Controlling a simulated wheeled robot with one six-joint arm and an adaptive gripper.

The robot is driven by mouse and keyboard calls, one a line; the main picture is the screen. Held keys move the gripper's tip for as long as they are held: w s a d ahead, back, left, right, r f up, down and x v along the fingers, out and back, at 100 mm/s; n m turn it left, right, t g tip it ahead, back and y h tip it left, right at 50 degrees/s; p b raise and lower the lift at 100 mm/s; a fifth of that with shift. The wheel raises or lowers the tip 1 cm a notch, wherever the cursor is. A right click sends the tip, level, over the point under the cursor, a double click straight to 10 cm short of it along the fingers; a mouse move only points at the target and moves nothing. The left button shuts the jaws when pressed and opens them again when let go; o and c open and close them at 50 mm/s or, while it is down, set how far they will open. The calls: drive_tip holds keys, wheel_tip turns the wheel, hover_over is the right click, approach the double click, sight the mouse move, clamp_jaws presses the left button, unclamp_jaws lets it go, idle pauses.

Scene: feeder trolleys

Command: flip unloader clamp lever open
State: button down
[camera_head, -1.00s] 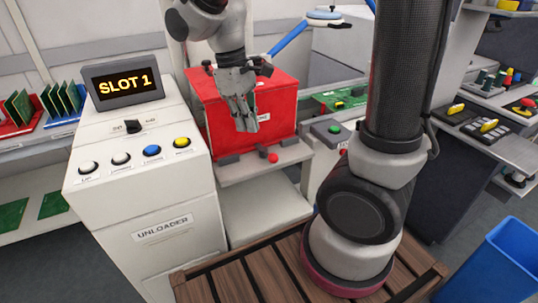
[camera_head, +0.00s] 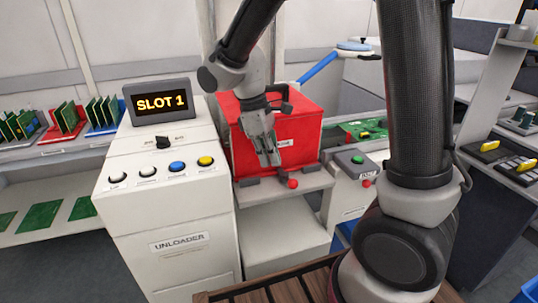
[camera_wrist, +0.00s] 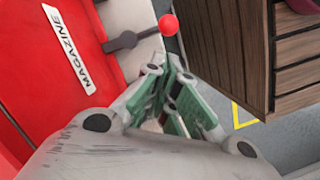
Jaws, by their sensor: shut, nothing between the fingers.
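The clamp lever is a short dark arm with a red ball knob (camera_head: 292,184) at the front edge of the shelf, before the red magazine (camera_head: 307,120). In the wrist view the lever's dark arm (camera_wrist: 125,41) lies beside the magazine, and its red knob (camera_wrist: 168,25) shows just beyond my fingertips. My gripper (camera_head: 273,162) is shut and empty, pointing down in front of the magazine. In the head view its tips are above and left of the knob. I cannot tell whether they touch it. The unloader (camera_head: 168,215) is the white cabinet at left.
The SLOT 1 display (camera_head: 160,102) and several buttons top the unloader cabinet. A control box with a green button (camera_head: 357,159) stands right of the lever. Racks of green boards (camera_head: 65,118) are at far left. A wooden slatted surface (camera_wrist: 230,40) is near the lever.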

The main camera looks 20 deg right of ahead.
sight(286, 178)
drive_tip(key=x, duration=0.6)
drive_tip(key=shift+d+f, duration=0.1)
drive_tip(key=shift+f, duration=0.2)
